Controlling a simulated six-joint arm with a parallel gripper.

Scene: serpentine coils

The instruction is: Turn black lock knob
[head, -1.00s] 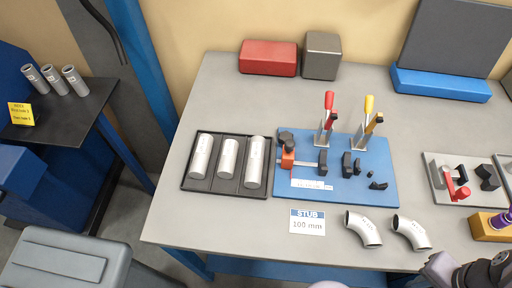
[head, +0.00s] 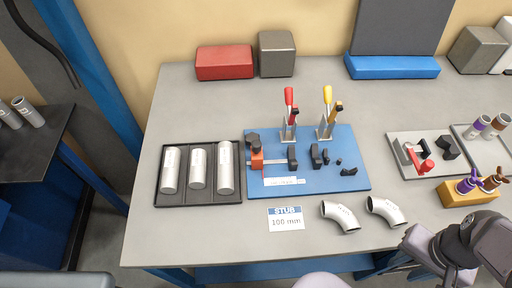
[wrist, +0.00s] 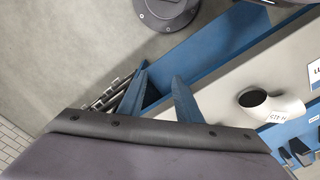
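The blue fixture board (head: 345,170) lies on the table in the head view. At its left is an orange block (head: 257,160) with a black knob (head: 253,138) on top, likely the lock knob. A rod runs right from the block to a black piece (head: 292,157). My gripper's two blue fingers (wrist: 160,85) show in the wrist view, apart with nothing between them. They are away from the board, over the table's front edge and the floor. In the head view only my arm shows at the lower right, clear of the board; the fingertips are not visible there.
Red-handled (head: 289,112) and yellow-handled (head: 327,110) clamps stand at the board's back. A black tray (head: 236,197) with three metal tubes lies left. A STUB label (head: 286,218) and two pipe elbows (head: 341,214) (head: 385,210) lie in front. Grey fixture plate (head: 400,150) lies right.

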